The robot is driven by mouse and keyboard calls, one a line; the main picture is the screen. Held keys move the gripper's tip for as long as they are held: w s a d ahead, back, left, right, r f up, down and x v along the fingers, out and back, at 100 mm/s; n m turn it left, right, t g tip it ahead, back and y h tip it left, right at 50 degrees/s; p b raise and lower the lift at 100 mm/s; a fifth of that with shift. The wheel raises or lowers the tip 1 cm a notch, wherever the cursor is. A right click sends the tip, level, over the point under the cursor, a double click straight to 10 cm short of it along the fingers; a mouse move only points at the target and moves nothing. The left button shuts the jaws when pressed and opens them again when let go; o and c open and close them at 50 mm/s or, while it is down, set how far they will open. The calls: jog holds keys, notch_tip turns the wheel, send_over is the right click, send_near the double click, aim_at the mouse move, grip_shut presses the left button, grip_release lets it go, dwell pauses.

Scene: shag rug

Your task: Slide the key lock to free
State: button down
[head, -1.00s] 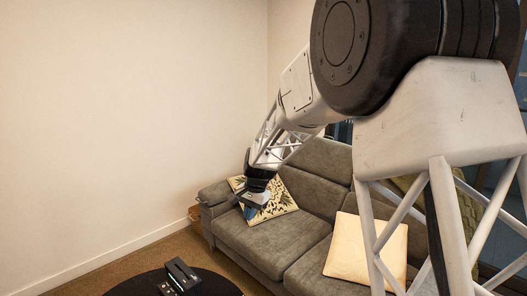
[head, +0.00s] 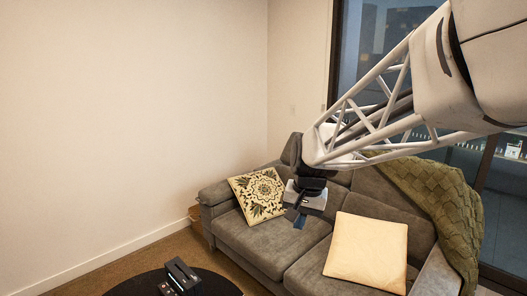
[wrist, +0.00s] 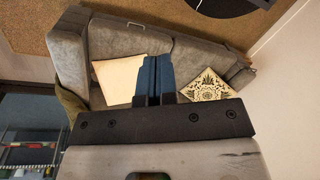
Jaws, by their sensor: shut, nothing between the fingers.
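A dark device (head: 180,276) with raised black bars sits on a round black surface (head: 128,285) at the bottom left of the head view, partly cut off by the frame edge. It looks like the lock, but a key or its slide position cannot be made out. My gripper (head: 299,222) hangs in front of the grey sofa, well to the right of and above the device, touching nothing that I can see. In the wrist view its blue fingers (wrist: 154,75) are together and empty. The round black surface (wrist: 222,5) shows at the top right there, apart from the fingers.
A grey sofa (head: 255,235) stands below and behind my gripper, with a patterned cushion (head: 258,194), a cream cushion (head: 366,250) and a green throw (head: 436,195). A bare wall (head: 130,120) is at the left. Brown carpet (head: 110,270) surrounds the round surface.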

jog(key=s+d+n+t, duration=0.1)
jog(key=s+d, duration=0.3)
jog(key=s, duration=0.8)
jog(key=s+d+n+h, duration=0.1)
jog(key=s+d, duration=0.4)
jog(key=s, duration=0.8)
jog(key=shift+d+f+n+t+h, duration=0.3)
jog(key=shift+f+n+t, duration=0.05)
jog(key=shift+n+t, duration=0.05)
